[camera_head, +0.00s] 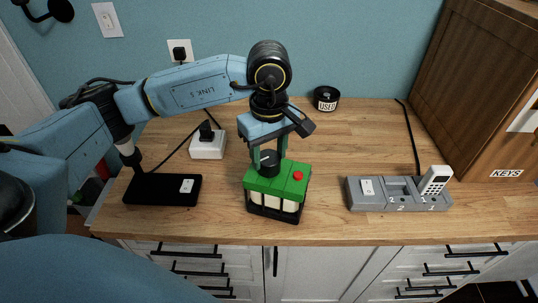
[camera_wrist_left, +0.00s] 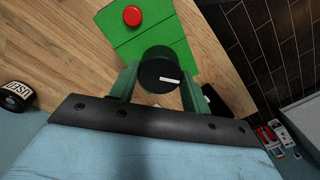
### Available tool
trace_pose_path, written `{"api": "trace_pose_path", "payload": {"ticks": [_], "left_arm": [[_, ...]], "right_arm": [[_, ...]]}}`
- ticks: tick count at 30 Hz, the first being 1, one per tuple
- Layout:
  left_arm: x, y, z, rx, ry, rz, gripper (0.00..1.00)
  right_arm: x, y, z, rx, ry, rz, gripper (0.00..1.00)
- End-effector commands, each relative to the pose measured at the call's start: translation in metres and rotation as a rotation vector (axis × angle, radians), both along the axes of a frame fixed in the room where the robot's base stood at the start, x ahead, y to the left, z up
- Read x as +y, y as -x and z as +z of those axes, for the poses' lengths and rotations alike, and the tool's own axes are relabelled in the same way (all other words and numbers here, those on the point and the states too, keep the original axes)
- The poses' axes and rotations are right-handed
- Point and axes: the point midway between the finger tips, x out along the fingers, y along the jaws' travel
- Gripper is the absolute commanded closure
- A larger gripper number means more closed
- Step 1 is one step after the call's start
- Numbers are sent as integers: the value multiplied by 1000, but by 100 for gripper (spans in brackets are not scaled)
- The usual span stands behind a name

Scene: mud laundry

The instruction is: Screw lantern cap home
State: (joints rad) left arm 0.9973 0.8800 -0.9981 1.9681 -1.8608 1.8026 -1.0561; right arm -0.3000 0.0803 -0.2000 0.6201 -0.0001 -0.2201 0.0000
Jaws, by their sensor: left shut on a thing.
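The lantern (camera_head: 262,181) stands upright on the wooden counter, with a green top, a red button (camera_head: 298,176), pale sides and a black base. The round black cap (camera_head: 268,160) sits at the left part of its green top. In the left wrist view the cap (camera_wrist_left: 160,68) shows a short white mark and lies between two green fingers. My left gripper (camera_head: 268,155) points down from above and is shut on the cap. The green top (camera_wrist_left: 150,35) and red button show beyond it. Whether the cap is fully seated cannot be told. My right gripper is not in view.
A black canister marked USED (camera_head: 326,98) stands behind to the right. A grey dock (camera_head: 375,203) with a white handset (camera_head: 435,180) is at right, beside a wooden KEYS cabinet (camera_head: 480,90). A black pad (camera_head: 150,190) and a white plug box (camera_head: 207,146) lie left.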

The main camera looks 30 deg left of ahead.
Motion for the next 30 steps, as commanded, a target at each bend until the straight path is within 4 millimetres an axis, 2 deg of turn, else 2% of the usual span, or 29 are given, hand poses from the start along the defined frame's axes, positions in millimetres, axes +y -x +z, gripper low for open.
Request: {"api": "trace_pose_path", "payload": {"ticks": [6, 20, 30], "left_arm": [[0, -1, 0, -3, 0, -88, 66], [0, 0, 0, -3, 1, -117, 66], [0, 0, -1, -3, 1, -268, 66]], "right_arm": [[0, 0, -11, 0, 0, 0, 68], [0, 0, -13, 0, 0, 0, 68], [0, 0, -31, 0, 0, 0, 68]]}}
